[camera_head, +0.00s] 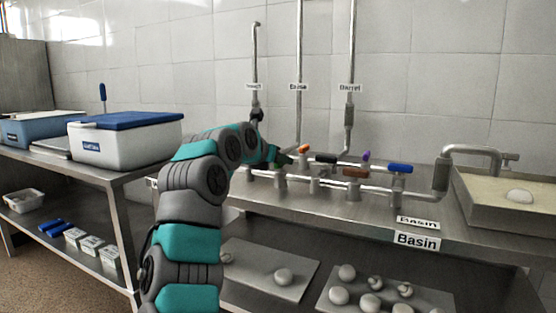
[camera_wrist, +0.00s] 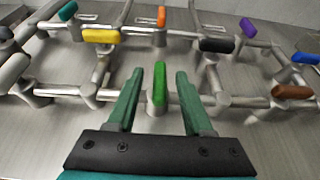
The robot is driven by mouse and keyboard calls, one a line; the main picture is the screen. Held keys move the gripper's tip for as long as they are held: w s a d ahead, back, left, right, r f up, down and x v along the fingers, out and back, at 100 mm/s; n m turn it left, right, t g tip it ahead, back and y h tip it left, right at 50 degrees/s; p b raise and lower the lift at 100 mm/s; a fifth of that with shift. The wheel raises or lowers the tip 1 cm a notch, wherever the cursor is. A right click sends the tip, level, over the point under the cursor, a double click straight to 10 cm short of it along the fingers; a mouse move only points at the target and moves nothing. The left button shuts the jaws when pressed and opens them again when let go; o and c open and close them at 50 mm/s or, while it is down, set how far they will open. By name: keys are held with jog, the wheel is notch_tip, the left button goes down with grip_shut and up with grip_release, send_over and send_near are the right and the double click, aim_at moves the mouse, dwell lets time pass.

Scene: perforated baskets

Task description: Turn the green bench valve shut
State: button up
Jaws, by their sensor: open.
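The green valve handle (camera_wrist: 159,84) shows in the wrist view, standing lengthwise away from me between the two fingers of my gripper (camera_wrist: 160,97). The gripper is open, with a gap to the handle on both sides. In the head view my gripper (camera_head: 284,159) is over the left part of the pipework on the steel bench. The arm hides part of the valves there, and I cannot make out the green handle clearly in that view.
Close by are handles in yellow (camera_wrist: 101,36), teal (camera_wrist: 68,11), orange (camera_wrist: 161,16), black (camera_wrist: 216,45), purple (camera_wrist: 248,27), brown (camera_wrist: 292,92) and blue (camera_head: 400,168). A basin (camera_head: 508,200) is at the right. A white box (camera_head: 125,145) with a blue lid stands at the left.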

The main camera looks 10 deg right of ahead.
jog(key=v, duration=0.7)
jog(key=shift+s+a+r, duration=0.2)
jog(key=shift+s+a, duration=0.05)
